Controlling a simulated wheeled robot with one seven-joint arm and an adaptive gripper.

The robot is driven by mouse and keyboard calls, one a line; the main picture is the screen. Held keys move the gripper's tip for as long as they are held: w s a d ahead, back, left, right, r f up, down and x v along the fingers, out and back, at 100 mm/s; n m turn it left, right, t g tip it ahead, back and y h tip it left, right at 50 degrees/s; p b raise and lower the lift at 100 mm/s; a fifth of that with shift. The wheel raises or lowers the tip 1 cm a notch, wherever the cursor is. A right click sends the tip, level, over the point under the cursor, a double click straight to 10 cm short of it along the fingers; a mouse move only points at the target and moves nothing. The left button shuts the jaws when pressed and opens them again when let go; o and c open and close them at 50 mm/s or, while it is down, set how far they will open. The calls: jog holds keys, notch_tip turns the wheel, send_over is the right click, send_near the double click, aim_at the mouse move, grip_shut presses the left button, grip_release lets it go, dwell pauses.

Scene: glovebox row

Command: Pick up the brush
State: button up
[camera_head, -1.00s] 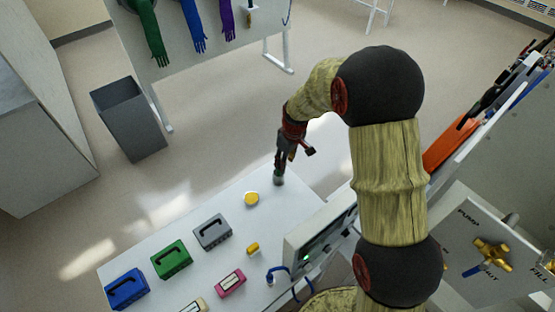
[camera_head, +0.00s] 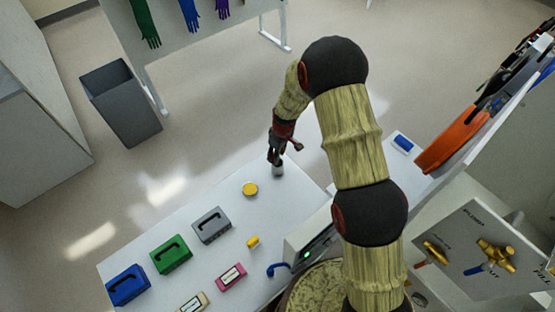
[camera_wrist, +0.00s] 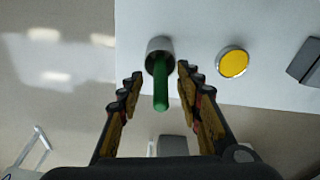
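The brush (camera_wrist: 161,88) shows in the wrist view as a green handle standing out of a small grey cup (camera_wrist: 158,45); its other end is hidden in the cup. The cup also shows in the head view (camera_head: 278,171), at the far end of the white table. My gripper (camera_wrist: 160,73) is open, with one finger on each side of the handle and gaps on both sides. In the head view my gripper (camera_head: 275,158) is at the cup and hides the brush.
A yellow disc (camera_head: 250,189) lies near the cup. Grey (camera_head: 212,225), green (camera_head: 171,255) and blue (camera_head: 127,286) cases stand along the white table (camera_head: 190,210). A pink box (camera_head: 231,277) and a boxed instrument with a green light (camera_head: 308,245) are nearer.

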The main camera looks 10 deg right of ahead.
jog(key=shift+f, duration=0.25)
jog(key=shift+s+r, duration=0.1)
jog(key=shift+c, duration=0.9)
grip_shut()
